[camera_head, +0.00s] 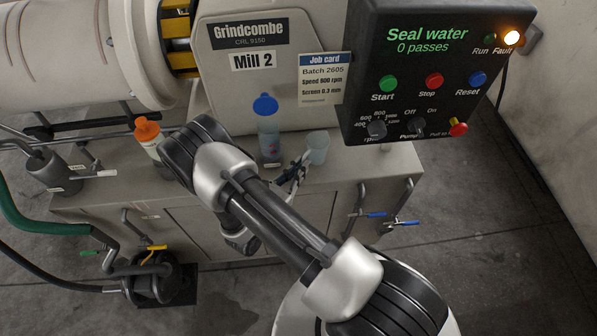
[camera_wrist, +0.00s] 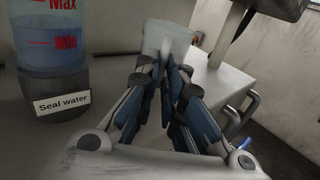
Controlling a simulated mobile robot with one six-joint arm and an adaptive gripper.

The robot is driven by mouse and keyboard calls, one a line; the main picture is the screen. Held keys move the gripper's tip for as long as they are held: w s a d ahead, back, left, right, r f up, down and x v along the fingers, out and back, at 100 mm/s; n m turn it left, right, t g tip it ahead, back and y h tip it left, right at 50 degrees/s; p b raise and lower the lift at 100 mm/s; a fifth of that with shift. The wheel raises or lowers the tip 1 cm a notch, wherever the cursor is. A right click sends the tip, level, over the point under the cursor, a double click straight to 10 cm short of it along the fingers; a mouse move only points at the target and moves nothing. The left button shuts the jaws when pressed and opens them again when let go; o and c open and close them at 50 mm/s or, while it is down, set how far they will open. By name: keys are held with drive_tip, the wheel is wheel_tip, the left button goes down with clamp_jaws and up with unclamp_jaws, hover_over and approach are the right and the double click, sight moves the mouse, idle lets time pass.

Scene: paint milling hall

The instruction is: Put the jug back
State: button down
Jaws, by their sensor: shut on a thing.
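The jug (camera_head: 318,147) is a small pale, translucent vessel near the right end of the bench top, to the right of the seal water pot. My gripper (camera_head: 301,163) is shut on the jug from its left side. In the wrist view the fingers (camera_wrist: 164,68) close together at the jug (camera_wrist: 172,36), whose near side they partly hide. The jug looks upright. I cannot tell whether its base touches the bench.
An orange-capped bottle (camera_head: 148,136) stands farther left. The control panel (camera_head: 433,75), Fault lamp lit, overhangs the right. Blue-handled valves (camera_head: 405,222) are below.

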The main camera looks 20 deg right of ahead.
drive_tip(key=shift+w+f+b, duration=0.2)
drive_tip(key=shift+f+b, duration=0.1)
drive_tip(key=shift+f, duration=0.55)
drive_tip(key=shift+r, duration=0.1)
drive_tip(key=c, duration=2.2)
unclamp_jaws()
drive_tip(key=o, duration=0.5)
